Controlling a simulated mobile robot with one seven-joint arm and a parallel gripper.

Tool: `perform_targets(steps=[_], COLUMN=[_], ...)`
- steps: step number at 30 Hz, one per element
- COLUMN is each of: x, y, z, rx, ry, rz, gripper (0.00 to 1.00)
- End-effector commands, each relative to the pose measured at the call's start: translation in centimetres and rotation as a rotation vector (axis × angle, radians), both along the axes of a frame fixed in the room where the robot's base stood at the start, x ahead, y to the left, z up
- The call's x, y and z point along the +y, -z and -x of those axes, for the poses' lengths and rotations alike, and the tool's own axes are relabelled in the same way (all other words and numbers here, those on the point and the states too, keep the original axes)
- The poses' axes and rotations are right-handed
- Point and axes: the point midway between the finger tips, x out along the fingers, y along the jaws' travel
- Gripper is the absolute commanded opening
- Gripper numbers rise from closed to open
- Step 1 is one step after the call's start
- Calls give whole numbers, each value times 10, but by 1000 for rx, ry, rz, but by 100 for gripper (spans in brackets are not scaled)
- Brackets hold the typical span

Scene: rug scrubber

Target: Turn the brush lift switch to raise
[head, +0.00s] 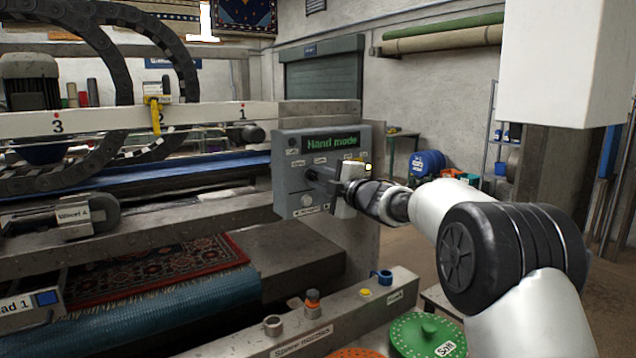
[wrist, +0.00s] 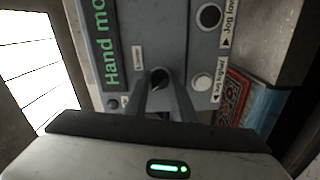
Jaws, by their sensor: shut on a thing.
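A grey control panel (head: 290,152) stands on the machine's end post, with a green "Hand mode" display (head: 333,141). My gripper (head: 320,181) reaches it from the right. In the wrist view my gripper (wrist: 164,84) has its two fingers closed around a small dark switch knob (wrist: 159,76) on the panel face (wrist: 170,35). The fingers cover much of the knob, and I cannot tell which way it points.
Near the fingers are a white button (wrist: 203,81) and a black button (wrist: 209,16) with jog labels.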

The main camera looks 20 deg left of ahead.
Motion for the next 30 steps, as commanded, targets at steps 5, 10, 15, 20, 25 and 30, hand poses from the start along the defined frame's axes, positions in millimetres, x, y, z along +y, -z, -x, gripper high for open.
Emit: perform_targets(steps=[5, 10, 15, 20, 25, 30], x=[0, 0, 0, 0, 0, -3], y=[1, 1, 1, 1, 0, 0], z=[0, 0, 0, 0, 0, 2], rx=[-14, -17, -17, -17, -17, -17], ry=[0, 0, 0, 0, 0, 0], rz=[15, 18, 18, 17, 16, 16], gripper=[1, 1, 1, 42, 42, 42])
